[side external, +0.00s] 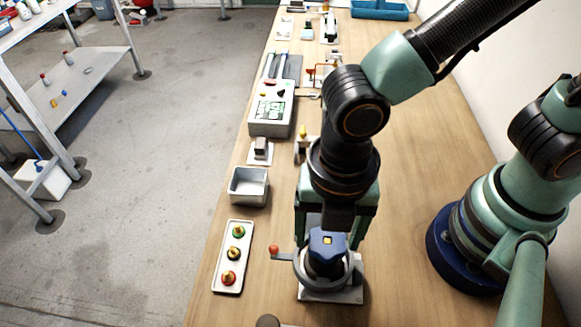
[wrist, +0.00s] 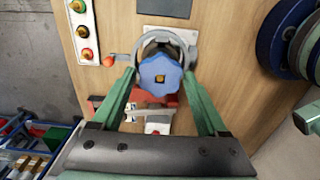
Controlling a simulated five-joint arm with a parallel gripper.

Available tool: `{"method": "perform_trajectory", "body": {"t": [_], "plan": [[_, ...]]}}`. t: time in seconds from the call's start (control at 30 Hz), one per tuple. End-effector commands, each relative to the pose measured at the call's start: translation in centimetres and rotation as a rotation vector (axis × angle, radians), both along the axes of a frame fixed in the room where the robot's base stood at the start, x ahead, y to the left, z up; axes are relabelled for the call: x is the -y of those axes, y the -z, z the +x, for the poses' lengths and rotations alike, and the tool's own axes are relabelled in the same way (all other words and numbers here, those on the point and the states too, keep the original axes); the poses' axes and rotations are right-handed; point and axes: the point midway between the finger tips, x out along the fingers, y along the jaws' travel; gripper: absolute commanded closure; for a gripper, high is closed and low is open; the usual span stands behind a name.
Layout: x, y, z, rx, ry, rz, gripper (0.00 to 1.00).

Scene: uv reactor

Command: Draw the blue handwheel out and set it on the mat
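The blue handwheel (side external: 326,248) sits on top of a round grey fixture (side external: 352,272) on a white base, in the lower middle of the side view. It has a small yellow square at its centre and shows lobed in the wrist view (wrist: 160,76). My gripper (side external: 334,222) points down over it. In the wrist view my gripper (wrist: 160,82) has its green fingers apart, one on each side of the handwheel. I see no clear contact. A dark grey flat rectangle (wrist: 164,7), perhaps the mat, shows at the top of the wrist view; I cannot make it out in the side view.
A lever with an orange-red knob (side external: 273,250) sticks out left of the fixture. A white tray (side external: 233,257) with three coloured knobs stands further left, a grey open box (side external: 249,186) behind it. A control box (side external: 271,112) stands farther back. The right tabletop is mostly bare.

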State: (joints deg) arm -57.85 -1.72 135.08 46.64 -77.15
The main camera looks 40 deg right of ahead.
Motion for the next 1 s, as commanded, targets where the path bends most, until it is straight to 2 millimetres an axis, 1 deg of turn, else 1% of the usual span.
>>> {"method": "perform_trajectory", "body": {"t": [0.03,0.07,0.1,0.13,0.37,1.0], "plan": [[0.0,0.0,0.0,0.000,0.000,0.000,0.47],[0.0,0.0,0.0,0.000,0.000,0.000,0.59],[0.0,0.0,0.0,0.000,0.000,0.000,0.74],[0.0,0.0,0.0,0.000,0.000,0.000,0.78],[0.0,-0.2,0.0,0.001,0.000,0.001,0.78],[0.0,-2.4,0.0,0.001,0.000,0.001,0.78]]}}
